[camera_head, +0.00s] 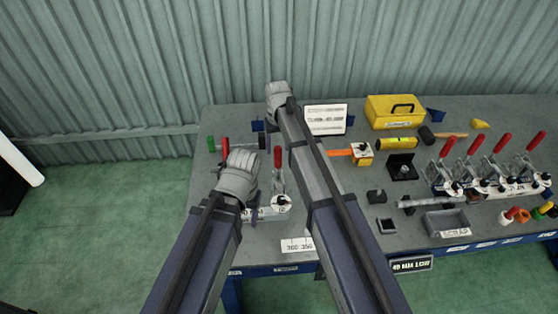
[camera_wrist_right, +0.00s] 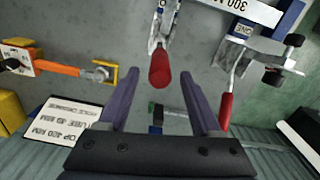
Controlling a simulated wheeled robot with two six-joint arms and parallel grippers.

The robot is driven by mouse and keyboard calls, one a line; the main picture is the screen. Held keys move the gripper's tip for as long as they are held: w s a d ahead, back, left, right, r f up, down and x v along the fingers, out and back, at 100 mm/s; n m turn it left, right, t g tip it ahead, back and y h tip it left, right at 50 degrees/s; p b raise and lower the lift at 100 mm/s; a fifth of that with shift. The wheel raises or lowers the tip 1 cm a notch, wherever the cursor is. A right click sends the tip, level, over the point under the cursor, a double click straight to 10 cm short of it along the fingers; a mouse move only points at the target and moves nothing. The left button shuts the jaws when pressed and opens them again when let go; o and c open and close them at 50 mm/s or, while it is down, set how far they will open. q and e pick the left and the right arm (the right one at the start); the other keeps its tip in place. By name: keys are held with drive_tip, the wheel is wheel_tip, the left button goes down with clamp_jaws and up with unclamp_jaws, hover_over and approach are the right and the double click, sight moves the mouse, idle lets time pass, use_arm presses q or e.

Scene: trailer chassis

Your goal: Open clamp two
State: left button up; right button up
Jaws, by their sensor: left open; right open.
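Clamp two (camera_head: 279,172) has an upright red handle and stands on the bench between my two arms. In the right wrist view, the red handle of clamp two (camera_wrist_right: 160,68) lies in line with the gap between the fingers of my right gripper (camera_wrist_right: 159,84). The fingers are apart, and I cannot tell how far the handle is from them. In the head view, my right gripper (camera_head: 278,95) is beyond clamp two. My left gripper (camera_head: 240,168) is in front of clamp one and hides much of it; its fingers are hard to see.
Clamp one's red handle (camera_head: 225,148) also shows in the right wrist view (camera_wrist_right: 226,110). A white sign (camera_head: 326,118), an orange-handled tool (camera_head: 342,152) and a yellow case (camera_head: 395,112) are to the right. Several more red-handled clamps (camera_head: 475,145) stand far right. A corrugated wall is behind.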

sight(278, 160)
drive_tip(key=shift+f+b, duration=3.85)
drive_tip(key=shift+f, duration=0.05)
drive_tip(key=shift+c, duration=0.4)
clamp_jaws()
